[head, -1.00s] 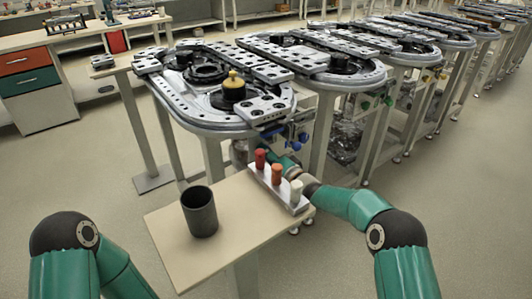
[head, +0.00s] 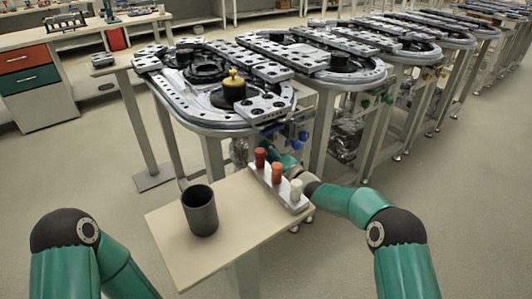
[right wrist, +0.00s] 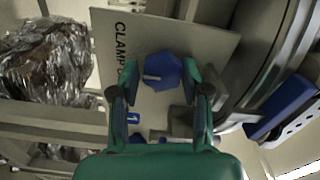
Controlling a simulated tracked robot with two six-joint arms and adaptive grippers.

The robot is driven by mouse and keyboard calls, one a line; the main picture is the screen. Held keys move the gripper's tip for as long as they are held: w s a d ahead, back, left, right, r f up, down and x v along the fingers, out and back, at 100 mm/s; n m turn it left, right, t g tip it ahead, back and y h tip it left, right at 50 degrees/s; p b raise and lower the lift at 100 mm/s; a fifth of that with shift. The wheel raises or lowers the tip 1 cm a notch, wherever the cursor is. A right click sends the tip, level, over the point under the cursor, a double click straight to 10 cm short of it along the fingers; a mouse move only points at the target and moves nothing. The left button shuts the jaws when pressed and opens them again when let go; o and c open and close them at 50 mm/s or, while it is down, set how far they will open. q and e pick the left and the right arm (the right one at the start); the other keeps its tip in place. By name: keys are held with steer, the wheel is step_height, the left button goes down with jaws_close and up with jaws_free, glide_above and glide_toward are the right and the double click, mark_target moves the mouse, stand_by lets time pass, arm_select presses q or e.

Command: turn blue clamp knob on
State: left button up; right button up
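The blue clamp knob (right wrist: 162,72) is a faceted blue knob with a pale bar mark on its face. It sits on a grey panel (right wrist: 210,45) lettered "CLAMP", partly covered. My right gripper (right wrist: 160,75) is open, with one finger on each side of the knob; a gap shows beside it, and I cannot tell whether either finger touches. In the head view the right arm reaches past the small table to the near end of the ring track (head: 215,122), where its gripper is mostly hidden. My left arm is at the lower left; its gripper is out of view.
A blue part (right wrist: 283,108) is at the right. The small table (head: 170,235) bears a dark cup (head: 200,212) and a rack (head: 290,204) with red, orange and white pegs, close to the right arm.

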steer(key=shift+o, duration=1.2)
steer(key=shift+a, duration=0.1)
steer(key=shift+s, duration=0.15)
steer(key=v, duration=1.2)
